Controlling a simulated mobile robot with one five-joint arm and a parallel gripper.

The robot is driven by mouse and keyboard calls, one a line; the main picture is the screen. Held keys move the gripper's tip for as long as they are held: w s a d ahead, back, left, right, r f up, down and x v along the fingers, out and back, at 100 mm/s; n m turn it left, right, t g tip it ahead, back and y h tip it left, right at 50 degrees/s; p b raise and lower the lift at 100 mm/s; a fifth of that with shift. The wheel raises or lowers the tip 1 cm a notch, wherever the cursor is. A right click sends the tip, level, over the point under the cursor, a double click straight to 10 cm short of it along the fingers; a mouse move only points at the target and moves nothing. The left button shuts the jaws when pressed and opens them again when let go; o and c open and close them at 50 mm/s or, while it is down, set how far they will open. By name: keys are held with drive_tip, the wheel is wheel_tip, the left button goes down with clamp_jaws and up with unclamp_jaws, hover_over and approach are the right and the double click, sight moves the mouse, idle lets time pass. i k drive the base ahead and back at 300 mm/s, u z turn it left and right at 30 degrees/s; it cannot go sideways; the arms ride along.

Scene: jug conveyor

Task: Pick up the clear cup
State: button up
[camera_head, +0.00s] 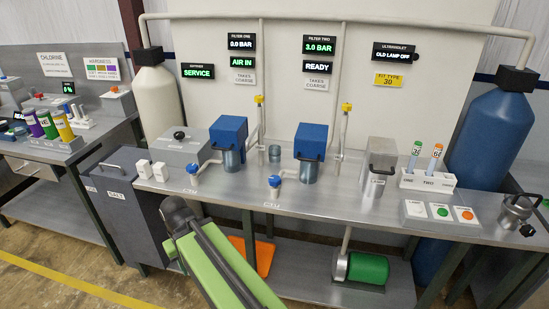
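A small clear, greyish cup (274,153) stands on the steel bench (340,195), towards the back, between the two blue-topped filter housings. It looks upright, but it is too small to tell what is inside it. My green and dark arm reaches up from the bottom of the picture, in front of the bench. My gripper cannot be made out, so its state and any contact do not show.
The left filter housing (229,140) and right filter housing (309,150) flank the cup. Pipes with yellow valve tops (259,100) rise nearby. A lidded grey canister (379,165) and a tube rack (428,180) stand right. The bench's front middle is mostly clear.

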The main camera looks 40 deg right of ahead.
sight(275, 154)
drive_tip(key=i, duration=0.95)
drive_tip(key=u, duration=0.05)
